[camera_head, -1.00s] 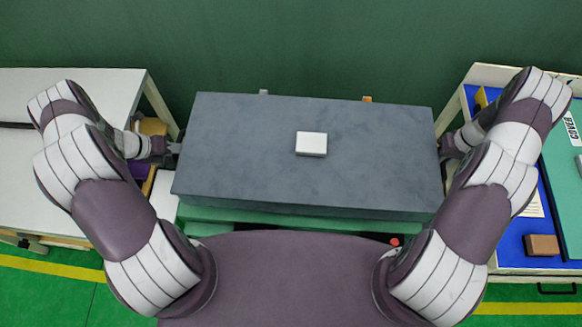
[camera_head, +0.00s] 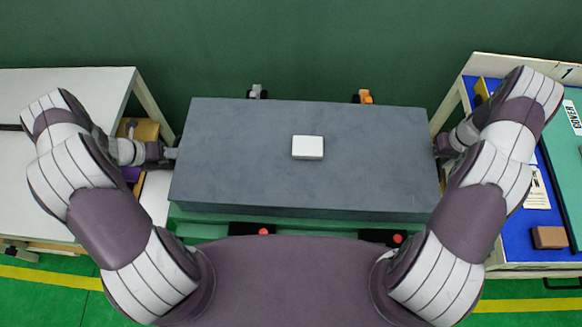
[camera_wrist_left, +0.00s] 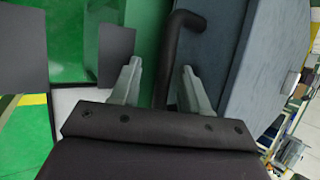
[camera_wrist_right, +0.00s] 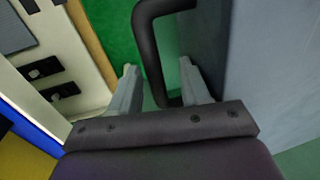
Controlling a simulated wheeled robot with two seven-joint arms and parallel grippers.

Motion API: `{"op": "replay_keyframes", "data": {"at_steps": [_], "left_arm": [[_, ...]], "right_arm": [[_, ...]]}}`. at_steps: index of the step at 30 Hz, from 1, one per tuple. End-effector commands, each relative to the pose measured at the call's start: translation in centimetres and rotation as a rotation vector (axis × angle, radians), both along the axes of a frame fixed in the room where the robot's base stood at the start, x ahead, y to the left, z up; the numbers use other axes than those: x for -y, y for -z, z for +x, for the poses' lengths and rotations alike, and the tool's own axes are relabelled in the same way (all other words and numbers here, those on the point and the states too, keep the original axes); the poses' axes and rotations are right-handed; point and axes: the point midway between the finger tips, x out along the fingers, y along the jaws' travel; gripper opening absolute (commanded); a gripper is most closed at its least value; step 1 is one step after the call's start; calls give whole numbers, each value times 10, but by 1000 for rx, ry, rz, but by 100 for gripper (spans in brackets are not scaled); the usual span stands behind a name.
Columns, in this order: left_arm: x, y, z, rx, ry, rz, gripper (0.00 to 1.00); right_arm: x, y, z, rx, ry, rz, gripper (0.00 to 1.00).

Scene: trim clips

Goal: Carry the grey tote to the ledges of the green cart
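The grey tote (camera_head: 240,150) is a wide, flat-topped box lying level over the green cart (camera_head: 200,228). A white block (camera_head: 307,148) sits on its top. My left gripper (camera_head: 172,155) is at the tote's left end; in the left wrist view its fingers (camera_wrist_left: 162,75) stand apart around a black handle (camera_wrist_left: 168,65), with a gap visible. My right gripper (camera_head: 438,150) is at the right end; in the right wrist view its fingers (camera_wrist_right: 157,75) stand apart around the other black handle (camera_wrist_right: 147,45). The tote hides most of the cart, so its seating on the ledges cannot be told.
A grey clip (camera_head: 257,92) and an orange clip (camera_head: 362,97) show behind the tote. Red buttons (camera_head: 263,232) (camera_head: 397,238) show at its near side. A white table (camera_head: 60,170) stands left, a bench with a blue mat (camera_head: 515,245) right. A green wall (camera_head: 290,45) is behind.

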Motion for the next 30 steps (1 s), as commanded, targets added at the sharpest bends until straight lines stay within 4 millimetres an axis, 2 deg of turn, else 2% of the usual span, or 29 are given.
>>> {"op": "replay_keyframes", "data": {"at_steps": [9,18,23,26,30], "left_arm": [[-1,-4,-2,-2,1,-3,46],[-29,-45,-21,0,-1,-1,46],[-39,-60,-27,0,0,-2,46],[-41,-63,-29,0,0,-2,46],[-42,-63,-29,-1,1,-2,46]], "right_arm": [[-1,0,-1,-3,-1,2,47],[-1,0,-1,-4,-1,3,47],[-2,0,-1,-4,-1,4,47],[0,-7,-1,-2,0,2,47],[7,-39,0,1,0,0,47]]}}
